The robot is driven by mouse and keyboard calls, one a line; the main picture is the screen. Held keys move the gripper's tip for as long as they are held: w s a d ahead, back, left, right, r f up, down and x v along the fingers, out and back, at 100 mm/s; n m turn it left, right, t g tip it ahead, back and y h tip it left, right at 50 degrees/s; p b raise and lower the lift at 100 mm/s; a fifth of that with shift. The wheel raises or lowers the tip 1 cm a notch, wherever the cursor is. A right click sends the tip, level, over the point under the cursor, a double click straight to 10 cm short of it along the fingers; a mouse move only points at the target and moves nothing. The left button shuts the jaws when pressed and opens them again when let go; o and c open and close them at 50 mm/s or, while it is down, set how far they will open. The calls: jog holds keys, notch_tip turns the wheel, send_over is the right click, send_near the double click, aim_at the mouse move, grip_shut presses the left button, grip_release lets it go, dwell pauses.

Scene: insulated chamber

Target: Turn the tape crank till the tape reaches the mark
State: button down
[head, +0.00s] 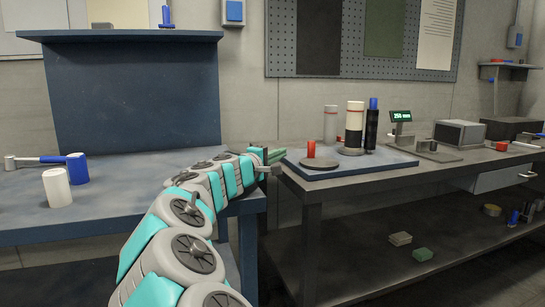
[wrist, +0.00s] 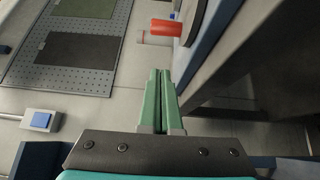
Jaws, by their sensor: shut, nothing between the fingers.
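My gripper (head: 277,155) is shut and empty, with its green fingers side by side in the wrist view (wrist: 160,75). In the head view it is at the left edge of a blue board (head: 375,161) on the right-hand bench. A red upright knob (head: 311,149) stands on a dark flat disc (head: 319,163) on that board, just right of my fingertips and apart from them. A red cylinder (wrist: 167,29) shows beyond my fingertips in the wrist view. A black-and-white banded cylinder (head: 354,125) stands behind the disc. I cannot make out the tape or its mark.
A grey cylinder with a red band (head: 330,124) and a black cylinder with a blue top (head: 372,127) stand on the board. A green-lit display (head: 401,116) is to the right. The left blue bench (head: 130,185) holds white and blue cylinders. A lower shelf (head: 450,255) holds small items.

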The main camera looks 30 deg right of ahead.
aim_at(286, 170)
jog(key=x, duration=0.3)
jog(key=shift+d, duration=0.3)
jog(key=shift+s+d, duration=0.25)
jog(key=shift+d, duration=0.3)
jog(key=shift+s+d, duration=0.25)
jog(key=shift+d, duration=0.3)
jog(key=shift+s+d+p, duration=0.2)
jog(key=shift+d+p, duration=0.1)
jog(key=shift+d, duration=0.35)
jog(key=shift+w+d+m+g+h+p, duration=0.15)
jog(key=shift+m+g, duration=0.2)
jog(key=shift+g, duration=0.2)
jog(key=shift+w+d+m+g+h+p, duration=0.15)
jog(key=shift+m+g, duration=0.2)
jog(key=shift+g, duration=0.2)
